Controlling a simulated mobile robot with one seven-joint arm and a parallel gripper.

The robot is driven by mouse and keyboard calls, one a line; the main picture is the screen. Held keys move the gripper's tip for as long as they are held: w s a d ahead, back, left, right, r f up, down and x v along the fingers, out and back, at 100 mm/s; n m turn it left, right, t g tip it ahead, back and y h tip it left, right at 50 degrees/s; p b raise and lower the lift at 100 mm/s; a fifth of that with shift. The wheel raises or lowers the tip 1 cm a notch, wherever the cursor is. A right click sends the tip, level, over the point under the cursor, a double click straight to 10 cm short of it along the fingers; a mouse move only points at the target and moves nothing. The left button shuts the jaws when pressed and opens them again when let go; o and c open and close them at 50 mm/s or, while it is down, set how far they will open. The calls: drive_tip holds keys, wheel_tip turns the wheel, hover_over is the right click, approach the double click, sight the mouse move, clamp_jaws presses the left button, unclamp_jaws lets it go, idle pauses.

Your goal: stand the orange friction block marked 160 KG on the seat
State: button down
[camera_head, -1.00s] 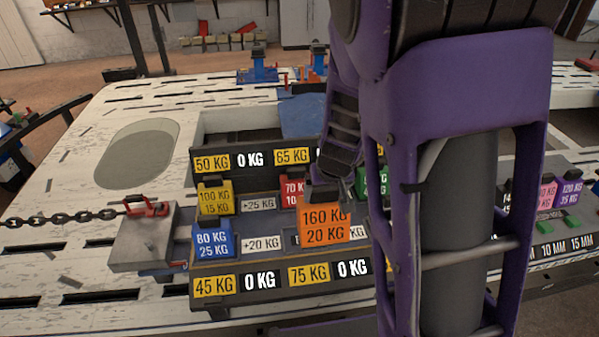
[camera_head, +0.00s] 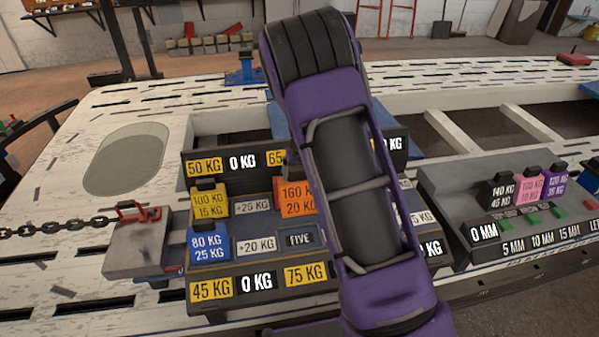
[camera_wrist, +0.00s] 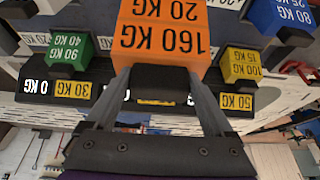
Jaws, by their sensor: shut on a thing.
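The orange block marked 160 KG over 20 KG (camera_head: 293,198) shows in the head view above the middle of the dark rack, partly hidden by my arm. In the wrist view the orange block (camera_wrist: 163,30) is large at the top, its lettering upside down. My gripper (camera_wrist: 163,84) is shut on the block's black top grip, one finger on each side. I cannot tell how far the block is above the rack. Nothing is marked as the seat; a grey metal block with a red shackle (camera_head: 128,258) sits at the left on the chain.
The rack holds a yellow 100 KG block (camera_head: 209,202) and a blue 80 KG block (camera_head: 208,243). A green 90 KG block (camera_wrist: 72,50) shows in the wrist view. A grey tray with black, pink and purple blocks (camera_head: 553,183) stands right.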

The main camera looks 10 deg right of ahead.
wheel_tip(320, 180, down, 13)
drive_tip(key=b, duration=0.7)
drive_tip(key=shift+f, duration=0.2)
drive_tip(key=shift+f+b, duration=1.4)
drive_tip(key=shift+f, duration=0.05)
unclamp_jaws()
drive_tip(key=shift+s+f, duration=0.1)
drive_tip(key=p+v, duration=0.3)
drive_tip(key=v, duration=1.4)
drive_tip(key=shift+r, duration=0.25)
